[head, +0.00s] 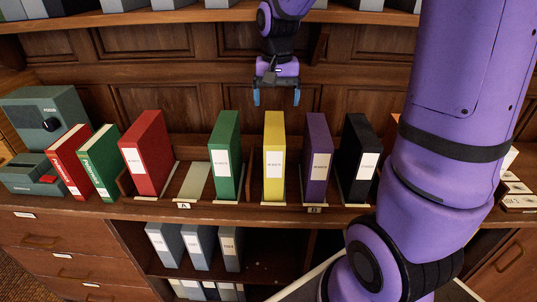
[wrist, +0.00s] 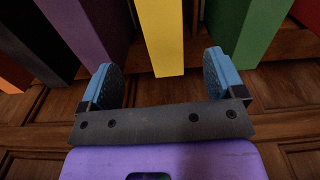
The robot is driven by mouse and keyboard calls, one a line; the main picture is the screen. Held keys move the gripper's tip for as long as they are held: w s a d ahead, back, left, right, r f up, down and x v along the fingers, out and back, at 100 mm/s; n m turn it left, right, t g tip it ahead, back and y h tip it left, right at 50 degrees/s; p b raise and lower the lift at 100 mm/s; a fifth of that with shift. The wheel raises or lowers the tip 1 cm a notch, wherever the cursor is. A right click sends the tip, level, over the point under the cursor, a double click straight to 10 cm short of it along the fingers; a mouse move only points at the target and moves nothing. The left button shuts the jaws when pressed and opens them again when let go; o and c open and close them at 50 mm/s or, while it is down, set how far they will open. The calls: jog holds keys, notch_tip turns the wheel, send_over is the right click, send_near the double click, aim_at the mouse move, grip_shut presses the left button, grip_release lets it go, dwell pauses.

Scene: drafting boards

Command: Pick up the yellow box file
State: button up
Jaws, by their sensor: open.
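The yellow box file (head: 274,157) stands upright on the wooden counter, between the green box file (head: 224,155) and the purple box file (head: 317,159). It has a white label on its front. My gripper (head: 277,97) is open and empty, above the yellow file's top and towards the back panel. In the wrist view the yellow box file (wrist: 160,38) shows ahead of and between the two blue fingers of my gripper (wrist: 162,80). No contact between fingers and file shows.
A black box file (head: 356,158) stands right of the purple one. A red box file (head: 146,154) stands at the left, with an empty slot (head: 194,182) marked A beside it. A grey machine (head: 45,125) and two books sit further left. A shelf (head: 180,15) runs above.

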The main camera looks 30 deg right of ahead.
aim_at(274, 126)
jog(key=shift+w+d+f, duration=0.1)
jog(key=shift+w+f, duration=0.3)
jog(key=shift+f, duration=0.2)
jog(key=shift+w+f, duration=0.15)
jog(key=shift+f, duration=5.05)
grip_shut()
